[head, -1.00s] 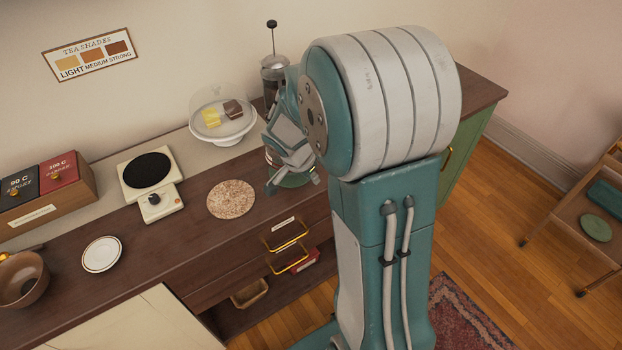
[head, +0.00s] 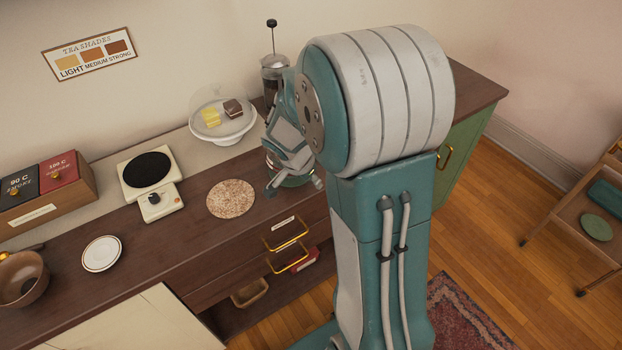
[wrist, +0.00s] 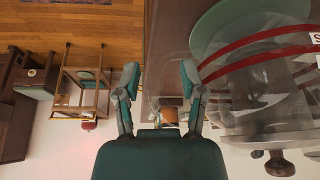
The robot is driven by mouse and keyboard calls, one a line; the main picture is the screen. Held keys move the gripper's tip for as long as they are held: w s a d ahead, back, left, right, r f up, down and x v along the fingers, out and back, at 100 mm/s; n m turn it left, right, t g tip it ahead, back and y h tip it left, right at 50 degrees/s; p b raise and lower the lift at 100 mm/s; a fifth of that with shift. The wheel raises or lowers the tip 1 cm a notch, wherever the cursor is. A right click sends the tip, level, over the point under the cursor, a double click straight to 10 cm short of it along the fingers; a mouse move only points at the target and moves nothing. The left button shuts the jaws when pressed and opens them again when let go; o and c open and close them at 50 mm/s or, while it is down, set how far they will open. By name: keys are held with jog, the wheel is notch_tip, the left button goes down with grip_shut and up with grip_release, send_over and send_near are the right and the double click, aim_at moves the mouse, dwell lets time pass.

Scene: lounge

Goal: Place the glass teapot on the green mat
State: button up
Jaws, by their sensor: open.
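The glass teapot (wrist: 255,90) is at the right of the wrist view, which is upside down. It is clear, with red bands, part of a white label and a dark knob. Its base appears to rest on the green mat (wrist: 238,18), a pale green disc. In the head view my gripper (head: 293,186) is in front of the teapot and hides most of it; a green edge shows below. In the wrist view my gripper (wrist: 159,78) is open, with nothing between its fingers. The teapot is to the right of them; whether a finger touches it is unclear.
A French press (head: 273,72) and a domed cake stand (head: 222,130) stand behind my gripper. A cork mat (head: 231,199), a hot plate (head: 150,172) and a saucer (head: 101,254) are to the left. A cart (head: 575,215) stands at the right.

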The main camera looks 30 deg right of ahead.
jog(key=v, duration=1.1)
jog(key=s+a+r+n+t+y, duration=0.2)
jog(key=s+a+r+n, duration=0.2)
jog(key=s+n, duration=0.3)
jog(key=s+a+r+n+t+y, duration=0.2)
jog(key=s+a+r+n, duration=0.2)
jog(key=s+a+n, duration=0.2)
jog(key=s+n, duration=0.2)
jog(key=s, duration=0.1)
jog(key=shift+s+r, duration=0.1)
